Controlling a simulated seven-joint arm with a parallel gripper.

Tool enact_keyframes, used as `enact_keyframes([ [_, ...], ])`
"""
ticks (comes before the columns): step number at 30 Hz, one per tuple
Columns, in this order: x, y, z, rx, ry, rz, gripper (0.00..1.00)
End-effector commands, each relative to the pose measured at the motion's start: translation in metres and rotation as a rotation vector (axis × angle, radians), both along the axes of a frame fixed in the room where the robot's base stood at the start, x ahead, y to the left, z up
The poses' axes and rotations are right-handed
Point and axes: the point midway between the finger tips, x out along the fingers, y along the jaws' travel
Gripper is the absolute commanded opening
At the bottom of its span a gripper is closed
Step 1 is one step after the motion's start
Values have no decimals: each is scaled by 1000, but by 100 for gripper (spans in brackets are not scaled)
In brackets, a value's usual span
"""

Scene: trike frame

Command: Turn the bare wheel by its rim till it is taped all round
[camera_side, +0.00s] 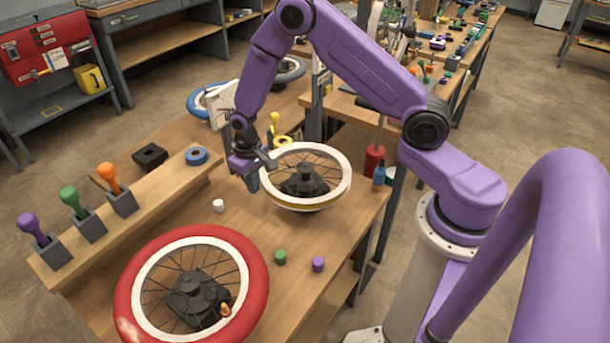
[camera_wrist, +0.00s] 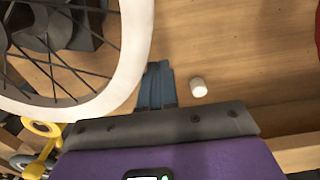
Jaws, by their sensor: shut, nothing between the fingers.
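The bare wheel (camera_side: 341,193) has a white rim, dark spokes and a black hub, and lies flat at the right of the bench, with no tyre. A tan band shows along its near outer side; I cannot tell whether it is tape. The wheel's white rim (camera_wrist: 137,50) fills the upper left of the wrist view. My gripper (camera_side: 253,184) is just left of the rim in the side view. Its blue-grey fingers (camera_wrist: 157,88) are shut and empty, close beside the rim; whether they touch it is unclear.
A red-tyred wheel (camera_side: 127,298) lies at the front left. A white cap (camera_side: 219,205), a green cap (camera_side: 280,257) and a purple cap (camera_side: 318,264) stand on the bench. A blue roll (camera_side: 196,156) and coloured-handled tools sit on the left ledge. A yellow tool (camera_wrist: 41,150) shows near the wheel.

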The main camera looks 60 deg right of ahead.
Motion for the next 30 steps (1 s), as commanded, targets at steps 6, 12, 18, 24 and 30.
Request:
enact_keyframes([
  [6,-5,0,0,0,0,1,0],
  [12,-41,21,0,-1,3,5,0],
  [18,-81,45,0,-1,1,5,0],
  [24,-104,59,0,0,-1,1,0],
  [30,-105,59,0,1,-2,-1,0],
])
